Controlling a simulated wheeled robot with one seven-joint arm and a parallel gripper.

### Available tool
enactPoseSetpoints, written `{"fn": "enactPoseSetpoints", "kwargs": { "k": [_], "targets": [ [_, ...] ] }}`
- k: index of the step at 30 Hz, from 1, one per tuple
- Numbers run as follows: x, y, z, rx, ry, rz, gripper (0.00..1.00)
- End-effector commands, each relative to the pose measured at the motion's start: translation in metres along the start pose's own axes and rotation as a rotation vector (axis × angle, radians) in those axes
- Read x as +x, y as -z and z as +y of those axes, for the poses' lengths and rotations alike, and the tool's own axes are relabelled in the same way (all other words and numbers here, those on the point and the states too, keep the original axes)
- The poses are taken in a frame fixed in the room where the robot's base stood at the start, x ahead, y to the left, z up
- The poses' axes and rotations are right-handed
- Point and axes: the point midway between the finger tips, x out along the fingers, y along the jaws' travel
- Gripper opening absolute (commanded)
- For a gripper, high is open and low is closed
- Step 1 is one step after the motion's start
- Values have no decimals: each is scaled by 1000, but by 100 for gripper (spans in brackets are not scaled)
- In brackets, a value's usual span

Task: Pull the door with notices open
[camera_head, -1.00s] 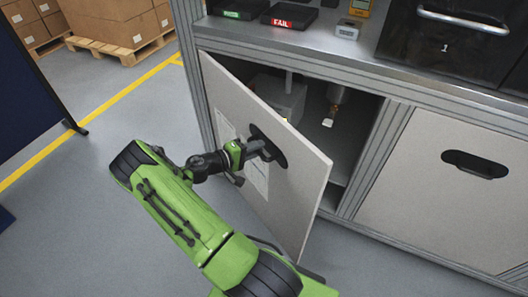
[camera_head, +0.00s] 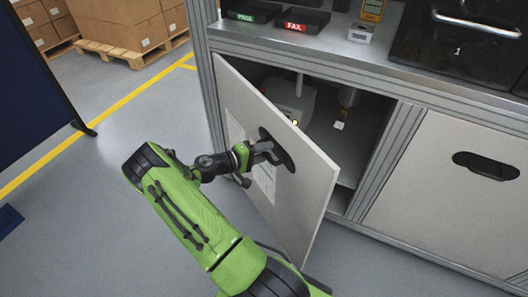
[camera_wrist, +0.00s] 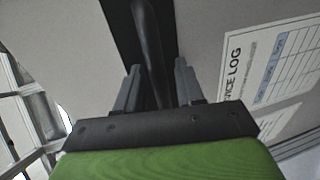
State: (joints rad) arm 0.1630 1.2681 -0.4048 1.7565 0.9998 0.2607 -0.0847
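The door with notices (camera_head: 309,198) is a light grey panel, hinged at its left, standing partly open from the bench cabinet. White notice sheets (camera_head: 264,178) are on its outer face; one reading "SERVICE LOG" shows at the right in the wrist view (camera_wrist: 270,70). Its dark handle (camera_head: 286,157) is a bar over a black oval plate. My gripper (camera_head: 262,152) is at this handle. Finger contact is partly hidden.
The open cabinet holds a grey box-like unit (camera_head: 293,100). A shut door with an oval handle (camera_head: 486,165) is to the right. PASS and FAIL trays (camera_head: 303,20) sit on the bench top. A dark blue panel (camera_head: 30,85) stands at the left; the floor between is clear.

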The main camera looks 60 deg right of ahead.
Motion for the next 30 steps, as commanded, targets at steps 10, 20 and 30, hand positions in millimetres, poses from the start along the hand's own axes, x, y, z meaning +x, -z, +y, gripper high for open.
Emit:
{"fn": "enactPoseSetpoints", "kwargs": {
  "k": [10,20,30],
  "targets": [
    [-41,2,2,-2,0,8,38],
    [-131,1,2,0,0,6,38],
    [-158,0,0,-1,0,0,38]
  ]
}}
